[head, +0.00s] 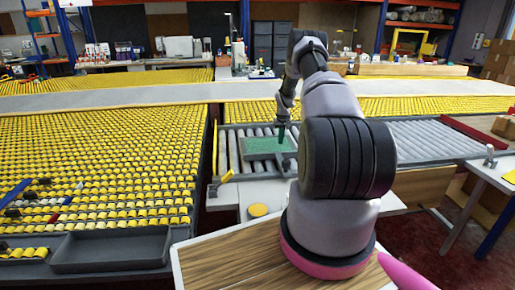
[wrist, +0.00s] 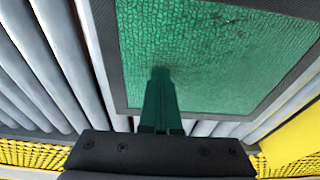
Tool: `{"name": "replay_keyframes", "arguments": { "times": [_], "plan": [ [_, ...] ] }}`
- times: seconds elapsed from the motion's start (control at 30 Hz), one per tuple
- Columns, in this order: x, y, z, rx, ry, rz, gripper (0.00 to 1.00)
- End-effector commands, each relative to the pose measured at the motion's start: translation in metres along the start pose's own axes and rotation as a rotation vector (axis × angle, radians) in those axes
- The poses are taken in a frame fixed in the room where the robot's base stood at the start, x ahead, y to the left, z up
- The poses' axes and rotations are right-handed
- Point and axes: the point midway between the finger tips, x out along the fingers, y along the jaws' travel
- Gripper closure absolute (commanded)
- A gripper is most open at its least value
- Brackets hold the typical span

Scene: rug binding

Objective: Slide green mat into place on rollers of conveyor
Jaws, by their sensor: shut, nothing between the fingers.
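The green mat (head: 262,144) with a dark grey border lies on the grey rollers of the conveyor (head: 420,137), at the left part of the roller bed. In the wrist view the mat (wrist: 215,45) fills the upper middle and right, slightly turned against the rollers (wrist: 62,55). My gripper (wrist: 160,75) has dark green fingers, shut together and empty. Their tips overlap the near part of the mat in the wrist view; whether they touch it I cannot tell. In the head view my gripper (head: 281,133) is at the mat's right part, and my arm hides the rollers to its right.
A wide table of yellow rollers (head: 100,150) lies left of the conveyor. A grey tray (head: 110,250) sits at its front edge. A yellow handle (head: 226,176) and a round yellow disc (head: 258,210) are near the conveyor's front. Bare rollers extend to the right.

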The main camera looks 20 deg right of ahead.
Motion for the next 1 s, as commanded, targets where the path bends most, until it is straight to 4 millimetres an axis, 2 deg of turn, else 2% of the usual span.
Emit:
{"name": "replay_keyframes", "arguments": {
  "times": [0.27, 0.7, 1.0],
  "plan": [
    [0.001, 0.008, 0.001, 0.001, -0.002, 0.001, 1.00],
    [0.001, 0.038, 0.002, 0.002, -0.002, 0.000, 1.00],
    [0.001, 0.040, 0.002, 0.000, -0.002, 0.000, 1.00]
  ]
}}
